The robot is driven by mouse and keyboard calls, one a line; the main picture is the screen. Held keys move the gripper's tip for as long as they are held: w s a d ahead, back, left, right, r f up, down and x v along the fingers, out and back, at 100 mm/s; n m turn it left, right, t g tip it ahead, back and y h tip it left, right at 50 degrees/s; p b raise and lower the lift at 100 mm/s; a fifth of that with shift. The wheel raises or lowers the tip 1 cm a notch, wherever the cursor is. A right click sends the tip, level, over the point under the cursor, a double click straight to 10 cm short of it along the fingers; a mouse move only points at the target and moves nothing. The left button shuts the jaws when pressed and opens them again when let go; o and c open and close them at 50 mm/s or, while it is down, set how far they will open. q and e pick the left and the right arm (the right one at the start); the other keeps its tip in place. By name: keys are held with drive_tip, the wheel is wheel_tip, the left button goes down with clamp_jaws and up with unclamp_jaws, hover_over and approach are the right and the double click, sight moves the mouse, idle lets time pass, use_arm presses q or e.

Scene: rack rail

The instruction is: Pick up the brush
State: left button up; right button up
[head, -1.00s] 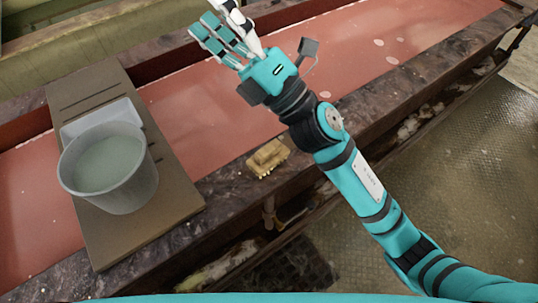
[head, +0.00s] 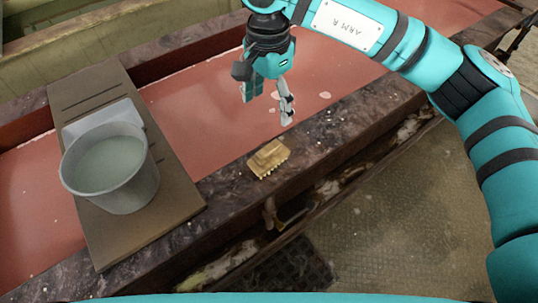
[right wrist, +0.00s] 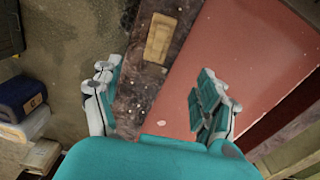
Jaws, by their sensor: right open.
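The brush (head: 268,158) is a yellow-tan block with bristles along its near side. It lies on the dark stone ledge at the near edge of the red trough. In the right wrist view the brush (right wrist: 160,38) is beyond and between the two fingers. My right gripper (head: 268,108) points down, open and empty, above the trough near the ledge, apart from the brush. Its spread fingers also show in the right wrist view (right wrist: 158,104). My left gripper is in neither current view.
A grey bucket (head: 140,186) stands on a brown board (head: 165,212) laid across the trough at the left. The red trough floor (head: 205,115) is bare around my right gripper. Dark bins (right wrist: 18,98) show at the left in the right wrist view.

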sight(268, 148)
wheel_tip(268, 148, down, 11)
drive_tip(key=p, duration=0.3)
drive_tip(key=shift+s+r, duration=0.1)
drive_tip(key=shift+r, duration=0.05)
drive_tip(key=f+p, duration=0.1)
drive_tip(key=f, duration=0.1)
drive_tip(key=f+p, duration=0.2)
drive_tip(key=shift+s+f+p, duration=0.2)
drive_tip(key=shift+f+p, duration=0.1)
drive_tip(key=shift+f, duration=0.45)
drive_tip(key=c, duration=1.3)
drive_tip(key=shift+c, duration=0.2)
drive_tip(key=shift+w+r, duration=0.1)
